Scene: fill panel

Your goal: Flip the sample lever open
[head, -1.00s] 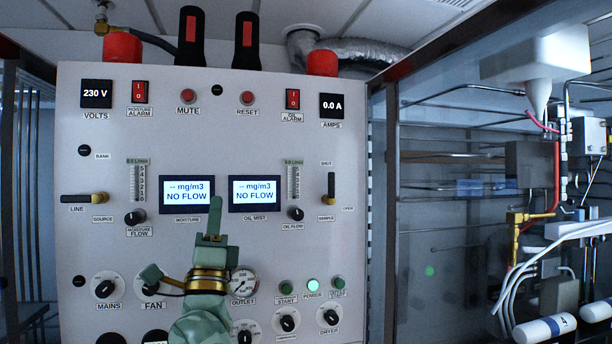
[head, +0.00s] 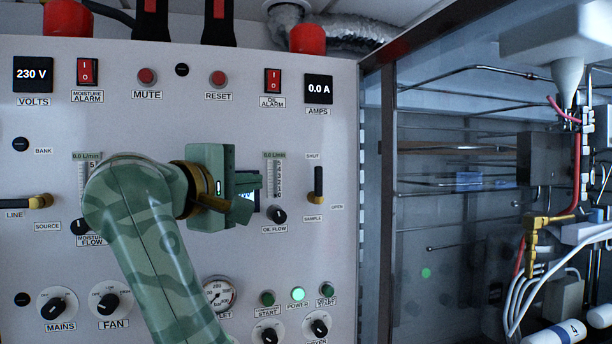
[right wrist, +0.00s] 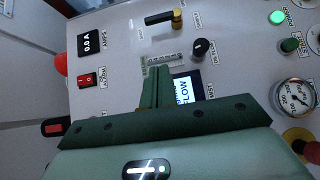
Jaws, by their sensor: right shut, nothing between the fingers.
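The sample lever (head: 318,184) is a black handle on a gold pivot, at the right side of the panel in the head view. It stands upright, its handle end toward the SHUT label, with OPEN printed to its right. It also shows in the right wrist view (right wrist: 162,18), turned sideways near the top. My right gripper (head: 254,184) is shut and empty, its fingers pointing right toward the lever from the left, with a gap between. Its closed fingers also show in the right wrist view (right wrist: 156,78), in front of the panel. My left gripper is not in view.
The oil flow knob (head: 277,214) and flow gauge (head: 275,178) sit between my fingers and the lever. My right arm covers much of the moisture display area. The line lever (head: 40,202) is at the far left. Pipes and glass lie right of the panel.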

